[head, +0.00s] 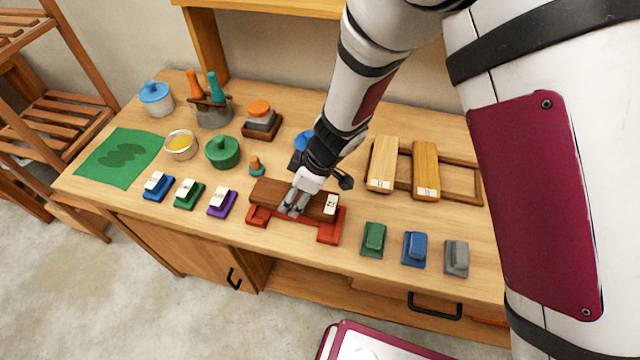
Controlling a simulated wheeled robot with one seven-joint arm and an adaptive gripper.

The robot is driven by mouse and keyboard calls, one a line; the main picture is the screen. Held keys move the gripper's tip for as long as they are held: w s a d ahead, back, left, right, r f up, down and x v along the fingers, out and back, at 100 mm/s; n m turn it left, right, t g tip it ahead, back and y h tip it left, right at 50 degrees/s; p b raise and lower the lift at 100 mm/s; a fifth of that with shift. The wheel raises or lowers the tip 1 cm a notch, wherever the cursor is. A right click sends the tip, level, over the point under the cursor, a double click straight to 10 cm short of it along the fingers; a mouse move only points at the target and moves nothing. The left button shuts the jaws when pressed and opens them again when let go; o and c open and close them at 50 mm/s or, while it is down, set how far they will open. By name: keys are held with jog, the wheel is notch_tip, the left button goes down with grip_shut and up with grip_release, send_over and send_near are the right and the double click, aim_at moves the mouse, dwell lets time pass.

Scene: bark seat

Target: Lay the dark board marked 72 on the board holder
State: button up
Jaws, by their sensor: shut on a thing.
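The dark brown board (270,191) with a white label (331,204) at its right end is in the head view, near the table's front middle. The mark on the label is too small to read surely. The red board holder (328,233) is directly beneath it, with its ends showing in front and at both sides. The board lies level along the holder; I cannot tell whether it touches it. My gripper (294,207) comes down over the board's middle and is shut on it. My gripper hides part of the board and holder.
Two light boards (383,165) (425,170) lie on a wooden rack (460,185) at right. Small green, blue and grey blocks (456,258) stand front right. Labelled blocks (222,203) stand to the left. A green pot (222,152) and small orange-topped peg (256,167) are behind.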

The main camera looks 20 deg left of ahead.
jog(key=shift+w+a+f+b, duration=0.1)
jog(key=shift+w+f+b, duration=0.05)
jog(key=shift+f+b, duration=3)
jog(key=shift+s+p, duration=0.2)
jog(key=shift+p, duration=0.15)
jog(key=shift+w+f+b, duration=0.1)
jog(key=shift+f+b, duration=0.15)
jog(key=shift+b, duration=0.05)
jog(key=o, duration=1.4)
jog(key=shift+c, duration=0.2)
jog(key=o, duration=0.3)
jog(key=shift+o, duration=0.2)
